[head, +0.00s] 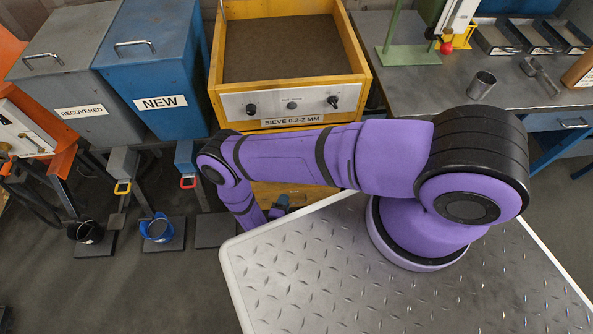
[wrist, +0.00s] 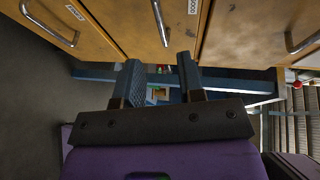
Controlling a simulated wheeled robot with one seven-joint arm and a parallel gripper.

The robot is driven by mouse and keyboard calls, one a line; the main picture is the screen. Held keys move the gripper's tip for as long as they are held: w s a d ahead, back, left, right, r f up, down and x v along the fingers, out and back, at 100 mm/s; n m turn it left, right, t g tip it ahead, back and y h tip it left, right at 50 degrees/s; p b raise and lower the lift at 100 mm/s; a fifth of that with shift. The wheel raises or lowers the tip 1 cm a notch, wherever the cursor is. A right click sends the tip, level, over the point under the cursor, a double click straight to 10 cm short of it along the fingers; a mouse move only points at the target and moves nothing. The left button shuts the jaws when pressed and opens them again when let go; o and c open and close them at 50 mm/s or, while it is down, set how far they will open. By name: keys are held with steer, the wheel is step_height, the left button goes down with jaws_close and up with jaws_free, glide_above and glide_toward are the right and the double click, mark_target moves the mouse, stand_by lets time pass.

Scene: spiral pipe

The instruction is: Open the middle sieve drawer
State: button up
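The sieve cabinet (head: 292,62) is yellow, with a grey control panel reading "SIEVE 0.2-2 MM". In the wrist view its yellow drawer fronts run along the top, each with a silver bar handle. The middle drawer's handle (wrist: 160,20) lies just beyond my fingertips, apart from them. The left handle (wrist: 50,26) and right handle (wrist: 302,42) stand to either side. My gripper (wrist: 160,66) is open and empty, its two dark fingers spread with a gap between. In the head view my gripper is mostly hidden below my purple arm.
A grey RECOVERED bin (head: 68,72) and blue NEW bin (head: 155,70) stand left of the cabinet. A grey workbench (head: 425,75) with a metal cup (head: 481,85) stands at right. Open floor lies at lower left.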

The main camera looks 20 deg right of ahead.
steer(key=x, duration=1.1)
steer(key=shift+s+d, duration=0.1)
jaws_close()
